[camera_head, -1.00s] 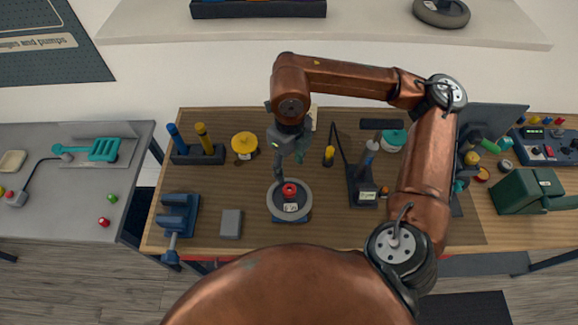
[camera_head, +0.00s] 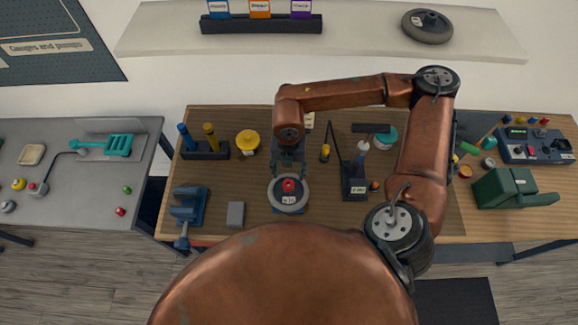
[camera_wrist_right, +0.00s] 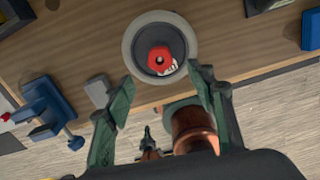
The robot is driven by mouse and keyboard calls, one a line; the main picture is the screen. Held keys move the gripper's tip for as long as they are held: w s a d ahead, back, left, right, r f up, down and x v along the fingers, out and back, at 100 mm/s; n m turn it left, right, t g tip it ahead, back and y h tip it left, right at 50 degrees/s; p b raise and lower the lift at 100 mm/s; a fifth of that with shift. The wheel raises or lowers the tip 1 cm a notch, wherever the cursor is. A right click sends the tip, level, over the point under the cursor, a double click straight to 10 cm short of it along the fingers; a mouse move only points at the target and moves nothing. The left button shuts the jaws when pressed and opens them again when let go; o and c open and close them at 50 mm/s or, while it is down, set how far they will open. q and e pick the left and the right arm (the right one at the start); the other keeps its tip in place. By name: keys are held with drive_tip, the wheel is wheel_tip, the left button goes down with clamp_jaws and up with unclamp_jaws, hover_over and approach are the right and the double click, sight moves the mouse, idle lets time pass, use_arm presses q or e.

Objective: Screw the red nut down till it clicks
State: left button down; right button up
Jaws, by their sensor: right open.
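The red nut (camera_head: 288,185) sits at the middle of a grey wheel (camera_head: 274,198) lying flat on the wooden bench. In the right wrist view, the nut (camera_wrist_right: 160,60) shows in the dark hub of the pale grey wheel (camera_wrist_right: 133,40), with a white label beside it. My right gripper (camera_head: 288,166) points down just behind the nut in the head view. In the right wrist view, its green fingers (camera_wrist_right: 163,84) are spread wide, with nothing between them. The nut is beyond the fingertips, not gripped. The nut's thread is hidden. My left gripper is not in view.
A blue vise (camera_head: 188,206) and a grey block (camera_head: 235,214) stand left of the wheel. A black stand with a tool (camera_head: 355,180) is close on the right. A yellow round part (camera_head: 247,141) and a tool holder (camera_head: 204,150) are behind left.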

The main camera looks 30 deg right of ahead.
sight(288, 185)
wheel_tip(288, 185, down, 7)
drive_tip(key=shift+f+p, duration=0.2)
drive_tip(key=shift+p, duration=0.45)
drive_tip(key=c, duration=1.2)
drive_tip(key=m+b, duration=0.1)
drive_tip(key=m, duration=0.1)
drive_tip(key=shift+f+m, duration=0.15)
drive_tip(key=shift+m, duration=0.25)
drive_tip(key=m+b, duration=0.1)
drive_tip(key=m, duration=0.7)
drive_tip(key=shift+m, duration=0.3)
drive_tip(key=m, duration=0.2)
drive_tip(key=shift+m, duration=0.4)
drive_tip(key=o, duration=1.2)
